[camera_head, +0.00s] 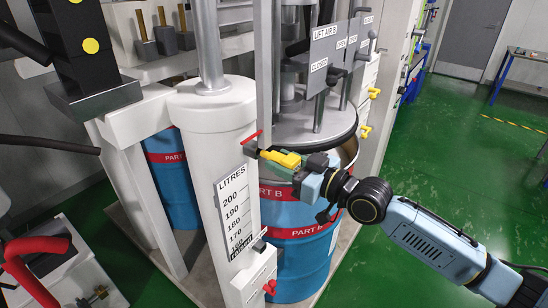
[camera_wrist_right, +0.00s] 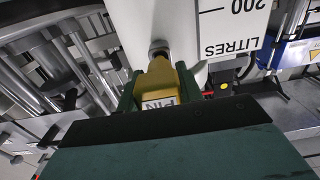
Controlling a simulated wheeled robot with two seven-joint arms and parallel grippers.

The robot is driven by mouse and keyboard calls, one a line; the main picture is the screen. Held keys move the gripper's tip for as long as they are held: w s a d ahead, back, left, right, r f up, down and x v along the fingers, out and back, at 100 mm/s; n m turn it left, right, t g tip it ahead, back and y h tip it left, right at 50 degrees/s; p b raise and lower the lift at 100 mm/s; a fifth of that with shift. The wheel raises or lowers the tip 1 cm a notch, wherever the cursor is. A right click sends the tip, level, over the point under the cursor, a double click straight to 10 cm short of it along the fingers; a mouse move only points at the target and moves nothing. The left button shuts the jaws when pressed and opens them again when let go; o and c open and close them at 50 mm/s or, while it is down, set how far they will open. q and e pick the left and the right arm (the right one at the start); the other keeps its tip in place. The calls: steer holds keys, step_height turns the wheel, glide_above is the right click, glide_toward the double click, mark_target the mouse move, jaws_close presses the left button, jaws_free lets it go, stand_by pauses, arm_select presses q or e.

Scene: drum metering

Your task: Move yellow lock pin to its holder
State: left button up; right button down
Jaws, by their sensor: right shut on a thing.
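The yellow lock pin (camera_head: 280,158) is between the fingers of my right gripper (camera_head: 293,161), beside the white metering column (camera_head: 213,128). In the right wrist view the yellow pin (camera_wrist_right: 159,82), with a white PIN label, sits between the green fingers of my right gripper (camera_wrist_right: 158,92). Its far end meets or lies just in front of a round metal fitting (camera_wrist_right: 160,46) on the white column; I cannot tell whether it is inserted. I cannot make out which part is the pin's holder. My left gripper is not in view.
A red lever (camera_head: 252,137) sits just above the pin's end. The litre scale (camera_head: 238,210) is below left. A blue PART B drum (camera_head: 300,262) stands beneath my right gripper, with grey lift signs (camera_head: 330,45) above. Green floor (camera_head: 440,160) is clear to the right.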

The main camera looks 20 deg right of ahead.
steer(key=shift+v, duration=1.35)
steer(key=shift+p+v, duration=0.5)
steer(key=shift+v, duration=1.55)
steer(key=shift+a, duration=0.15)
